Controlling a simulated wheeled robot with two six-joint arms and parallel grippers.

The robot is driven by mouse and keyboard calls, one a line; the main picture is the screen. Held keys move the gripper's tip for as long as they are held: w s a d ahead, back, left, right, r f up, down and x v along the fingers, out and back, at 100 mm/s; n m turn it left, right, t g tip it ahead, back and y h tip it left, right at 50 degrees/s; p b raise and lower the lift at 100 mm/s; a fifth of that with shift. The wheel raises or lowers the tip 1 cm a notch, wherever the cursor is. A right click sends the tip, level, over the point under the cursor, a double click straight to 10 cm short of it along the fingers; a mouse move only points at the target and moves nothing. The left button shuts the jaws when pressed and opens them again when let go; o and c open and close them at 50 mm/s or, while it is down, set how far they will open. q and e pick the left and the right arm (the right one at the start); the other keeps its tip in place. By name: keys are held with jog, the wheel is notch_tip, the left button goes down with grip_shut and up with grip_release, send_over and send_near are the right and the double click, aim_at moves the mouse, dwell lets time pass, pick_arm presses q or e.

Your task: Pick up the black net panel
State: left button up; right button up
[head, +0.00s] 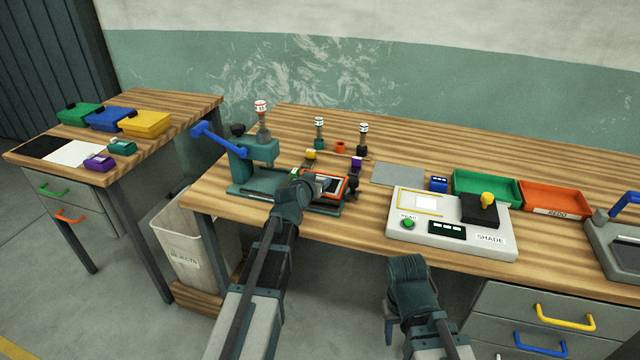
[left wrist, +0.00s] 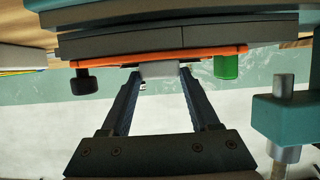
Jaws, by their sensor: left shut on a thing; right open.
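A flat black panel (head: 42,147) lies on the left table, beside a white panel (head: 75,153); both are far from my grippers. My left gripper (head: 317,184) is at the teal press on the main table. It is shut on a pale tab of an orange frame (head: 341,190). In the left wrist view the pale tab (left wrist: 158,71) sits between the fingertips, under the orange frame's edge (left wrist: 150,60). The frame's inside looks dark, but my gripper partly hides it. My right gripper (head: 391,328) is open and empty, in front of the table.
Small stamps stand at the back. A rejects bin (head: 188,250) stands between the tables.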

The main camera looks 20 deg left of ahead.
pick_arm(q)
jog(key=c, duration=0.3)
jog(key=shift+r, duration=0.1)
pick_arm(e)
jog(key=shift+r, duration=0.1)
